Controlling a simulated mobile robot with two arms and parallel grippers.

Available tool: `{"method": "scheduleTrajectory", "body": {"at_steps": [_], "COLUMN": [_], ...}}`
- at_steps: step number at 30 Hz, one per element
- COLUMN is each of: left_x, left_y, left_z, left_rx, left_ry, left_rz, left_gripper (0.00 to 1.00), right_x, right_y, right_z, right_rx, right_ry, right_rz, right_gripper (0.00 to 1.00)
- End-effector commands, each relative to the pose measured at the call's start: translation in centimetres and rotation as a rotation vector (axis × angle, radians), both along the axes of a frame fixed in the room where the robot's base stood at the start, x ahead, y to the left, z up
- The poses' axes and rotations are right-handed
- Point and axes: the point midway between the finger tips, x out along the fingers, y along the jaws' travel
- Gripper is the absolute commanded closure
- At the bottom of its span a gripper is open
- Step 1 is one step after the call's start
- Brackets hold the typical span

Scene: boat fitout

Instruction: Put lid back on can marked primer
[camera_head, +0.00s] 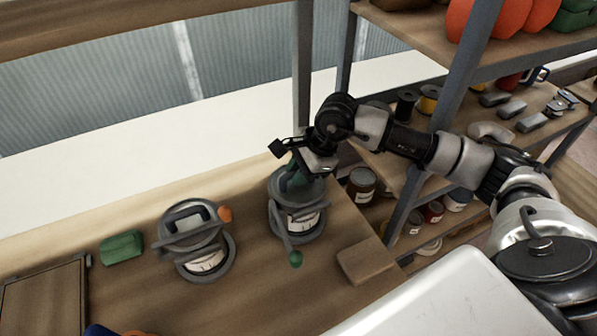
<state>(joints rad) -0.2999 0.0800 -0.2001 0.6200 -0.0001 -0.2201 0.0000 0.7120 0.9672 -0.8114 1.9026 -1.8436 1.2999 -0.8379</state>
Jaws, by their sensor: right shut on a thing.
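Two grey metal cans stand upright on the wooden bench, each with a pale label whose lettering is too small to read. The left can (206,262) has a grey lid (192,224) with a dark arched handle, and an orange knob at its side. The right can (297,218) has grey rings around it and a lever with a green knob at its front. My right gripper (297,172) is over the right can's top, shut on a green part (293,181). The gripper hides much of this part and of the can's top. My left gripper is out of view.
A green block (122,248) lies left of the cans, and a flat wooden block (365,260) lies to their right. A dark-edged wooden panel (45,303) is at the left front. Shelving with a metal post (465,70) holds tins and spools at right.

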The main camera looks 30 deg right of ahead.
Motion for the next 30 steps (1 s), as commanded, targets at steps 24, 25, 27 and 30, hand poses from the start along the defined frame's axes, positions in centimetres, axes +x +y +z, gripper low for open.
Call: {"method": "scheduleTrajectory", "body": {"at_steps": [24, 25, 27, 30], "left_x": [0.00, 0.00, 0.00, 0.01], "left_y": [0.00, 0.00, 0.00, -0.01], "left_z": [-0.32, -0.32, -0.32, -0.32], "left_rx": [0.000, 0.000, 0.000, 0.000], "left_ry": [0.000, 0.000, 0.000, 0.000], "left_rz": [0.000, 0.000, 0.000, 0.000], "left_gripper": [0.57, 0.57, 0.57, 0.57], "right_x": [0.01, 0.01, 0.01, 0.02], "right_y": [-0.01, -0.01, -0.01, -0.01], "right_z": [-0.08, -0.08, -0.08, -0.09], "right_rx": [0.000, 0.000, 0.000, 0.000], "right_ry": [0.000, 0.000, 0.000, 0.000], "right_rz": [0.000, 0.000, 0.000, 0.000], "right_gripper": [0.49, 0.44, 0.34, 0.27]}}
